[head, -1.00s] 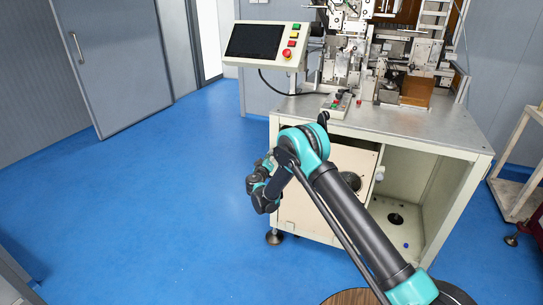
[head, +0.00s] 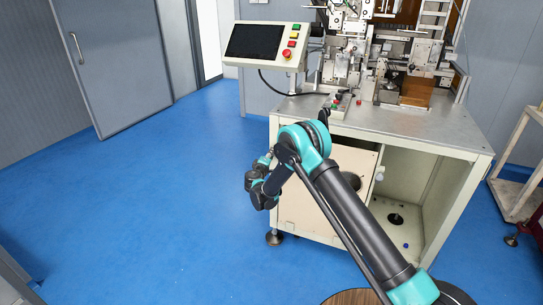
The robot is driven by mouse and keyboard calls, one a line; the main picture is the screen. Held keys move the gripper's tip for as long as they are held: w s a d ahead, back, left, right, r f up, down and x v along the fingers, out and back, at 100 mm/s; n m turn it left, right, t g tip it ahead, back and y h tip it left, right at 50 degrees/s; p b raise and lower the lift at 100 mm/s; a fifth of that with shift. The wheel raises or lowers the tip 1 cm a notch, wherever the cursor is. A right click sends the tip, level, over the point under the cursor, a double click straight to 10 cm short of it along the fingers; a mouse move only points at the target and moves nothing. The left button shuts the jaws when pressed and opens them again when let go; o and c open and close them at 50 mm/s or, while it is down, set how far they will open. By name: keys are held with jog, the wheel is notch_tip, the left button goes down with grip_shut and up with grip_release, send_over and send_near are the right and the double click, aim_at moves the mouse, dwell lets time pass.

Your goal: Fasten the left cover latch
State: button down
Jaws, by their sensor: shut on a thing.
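The cream front cover (head: 358,163) of the winder's cabinet stands upright below the table top, partly behind my arm. A small light knob (head: 380,173) shows at its right edge. My gripper (head: 266,159) is small and partly hidden by my wrist, at the cover's left edge. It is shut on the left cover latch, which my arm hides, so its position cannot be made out.
The winder's metal table top (head: 420,125) is above the cover, with the control screen (head: 262,41) at the left. An open cabinet bay (head: 405,195) is to the right. A cream cart (head: 522,165) stands at the far right. The blue floor (head: 150,200) at left is clear.

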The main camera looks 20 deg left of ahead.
jog(key=shift+n, duration=0.4)
jog(key=c, duration=1.2)
grip_release()
jog(key=shift+s, duration=0.1)
jog(key=s, duration=1.2)
jog(key=shift+r, duration=0.4)
jog(key=shift+w+d, duration=0.1)
